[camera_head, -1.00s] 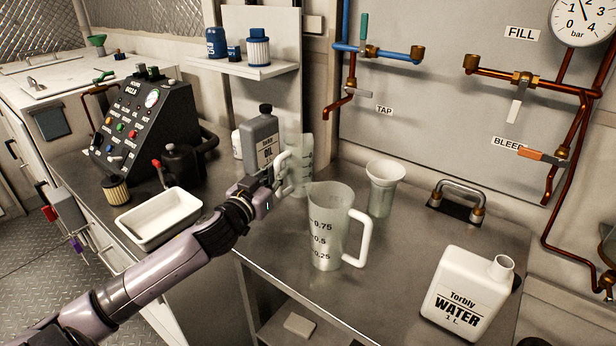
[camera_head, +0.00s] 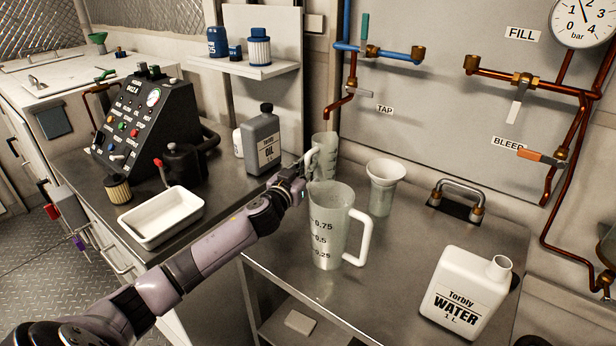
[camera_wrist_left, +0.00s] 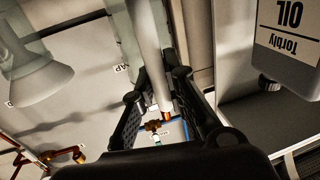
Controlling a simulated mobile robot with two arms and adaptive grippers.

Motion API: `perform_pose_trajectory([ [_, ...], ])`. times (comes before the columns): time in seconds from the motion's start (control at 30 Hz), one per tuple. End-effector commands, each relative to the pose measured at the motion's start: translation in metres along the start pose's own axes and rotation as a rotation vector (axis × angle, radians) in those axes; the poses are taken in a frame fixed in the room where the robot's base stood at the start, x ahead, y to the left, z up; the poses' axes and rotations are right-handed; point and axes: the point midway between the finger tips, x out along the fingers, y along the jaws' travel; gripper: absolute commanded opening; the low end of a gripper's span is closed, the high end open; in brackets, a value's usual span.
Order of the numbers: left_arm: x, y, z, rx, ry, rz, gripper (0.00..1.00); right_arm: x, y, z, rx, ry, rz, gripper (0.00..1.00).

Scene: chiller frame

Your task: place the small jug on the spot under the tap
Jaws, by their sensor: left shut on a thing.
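The small clear jug (camera_head: 325,152) stands upright behind the big measuring jug. In the head view it appears below the copper tap spout (camera_head: 331,112). Its base is hidden by the big jug and my gripper, so I cannot tell whether it touches the counter. My left gripper (camera_head: 299,174) is shut on the small jug's handle, at the jug's left side. In the left wrist view the pale handle (camera_wrist_left: 149,45) runs between the two black fingers (camera_wrist_left: 164,105). My right gripper is in neither view.
The big measuring jug (camera_head: 328,235) stands close in front of the small jug. A white funnel-topped vessel (camera_head: 382,188) is to the right. The grey oil bottle (camera_head: 262,140) is to the left. A white water can (camera_head: 462,290) stands at the right; counter between is clear.

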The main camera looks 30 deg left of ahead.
Motion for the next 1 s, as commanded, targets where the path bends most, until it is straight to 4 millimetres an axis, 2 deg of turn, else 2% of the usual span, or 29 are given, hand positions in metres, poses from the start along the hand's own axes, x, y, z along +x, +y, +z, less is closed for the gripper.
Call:
perform_pose_trajectory([
  [0.03, 0.000, 0.000, 0.012, -0.002, -0.004, -0.001, 0.00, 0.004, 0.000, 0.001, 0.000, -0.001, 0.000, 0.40],
  [0.13, -0.001, 0.000, 0.027, -0.002, -0.004, -0.001, 0.00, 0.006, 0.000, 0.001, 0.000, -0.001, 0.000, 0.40],
  [0.63, 0.003, 0.001, 0.035, -0.002, -0.001, 0.000, 0.00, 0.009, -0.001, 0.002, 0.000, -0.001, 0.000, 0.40],
  [0.67, 0.003, 0.001, 0.035, -0.001, -0.001, -0.001, 0.13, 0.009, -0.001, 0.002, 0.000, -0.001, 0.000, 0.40],
  [0.93, 0.003, 0.001, 0.034, 0.000, -0.002, -0.001, 0.31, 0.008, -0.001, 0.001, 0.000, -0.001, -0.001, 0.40],
  [1.0, 0.003, 0.001, 0.034, 0.000, -0.002, -0.001, 0.32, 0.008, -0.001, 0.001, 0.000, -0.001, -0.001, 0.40],
])
